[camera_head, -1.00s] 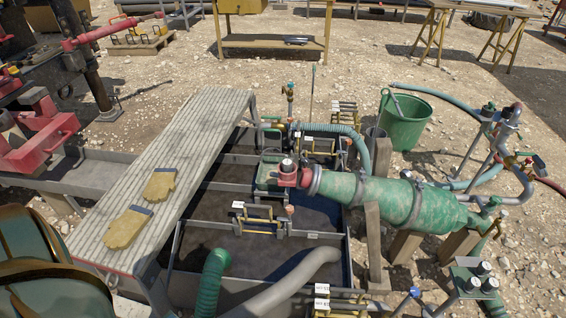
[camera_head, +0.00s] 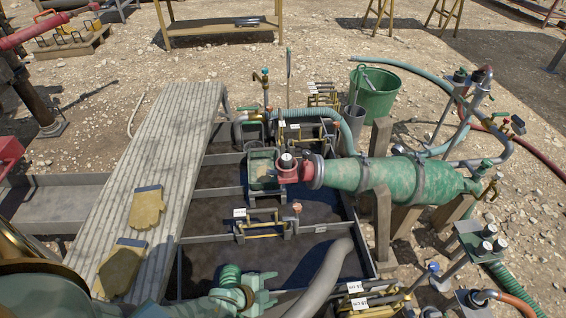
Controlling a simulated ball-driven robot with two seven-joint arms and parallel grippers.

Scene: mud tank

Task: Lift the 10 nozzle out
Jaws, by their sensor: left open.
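Small brass, pipe-like pieces with white tags sit in racks along the mud tank (camera_head: 190,245). One brass piece (camera_head: 264,224) lies across the middle divider. Others are at the lower right (camera_head: 372,300) and at the far end (camera_head: 322,98). The tags are too small to read surely, so I cannot tell which piece is the 10 nozzle. My left gripper (camera_head: 266,290), green with a brass joint, is at the bottom centre over the near compartment. It is open and empty, apart from the brass pieces. My right gripper is not in view.
A ribbed walkway plank (camera_head: 185,130) with two yellow gloves (camera_head: 146,208) covers the left side. A grey hose (camera_head: 328,275) dips into the near compartment. A large green cone-shaped pipe (camera_head: 385,178) and wooden posts stand right. A green bucket (camera_head: 374,95) stands behind.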

